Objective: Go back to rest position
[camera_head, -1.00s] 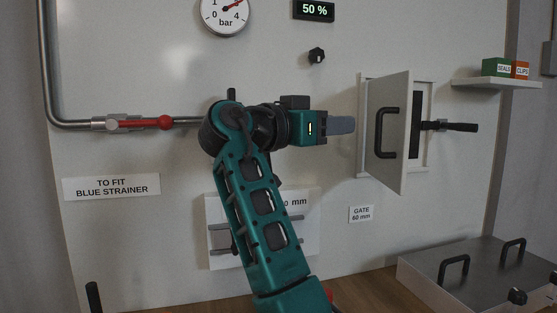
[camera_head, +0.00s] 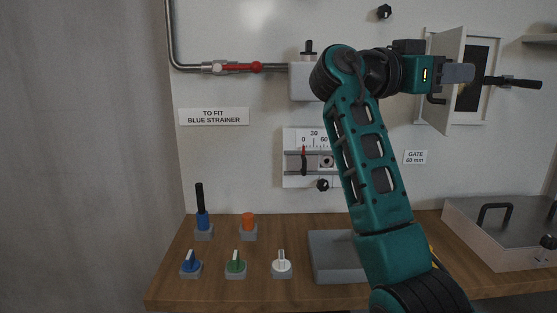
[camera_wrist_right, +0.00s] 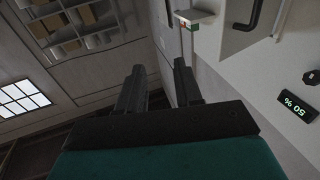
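My right arm rises from the bottom right in the head view. Its gripper (camera_head: 472,73) points right, in front of the open grey cabinet door (camera_head: 440,55); the gap in depth is hard to judge. In the right wrist view the two dark fingers of the right gripper (camera_wrist_right: 158,72) stand apart with nothing between them. My left gripper is in neither view.
A wooden table (camera_head: 215,290) carries a blue strainer (camera_head: 203,222), an orange piece (camera_head: 249,222), several small knobbed pieces and a grey block (camera_head: 330,260). A lidded metal box (camera_head: 500,235) stands at right. The red-handled pipe valve (camera_head: 236,67) is on the wall.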

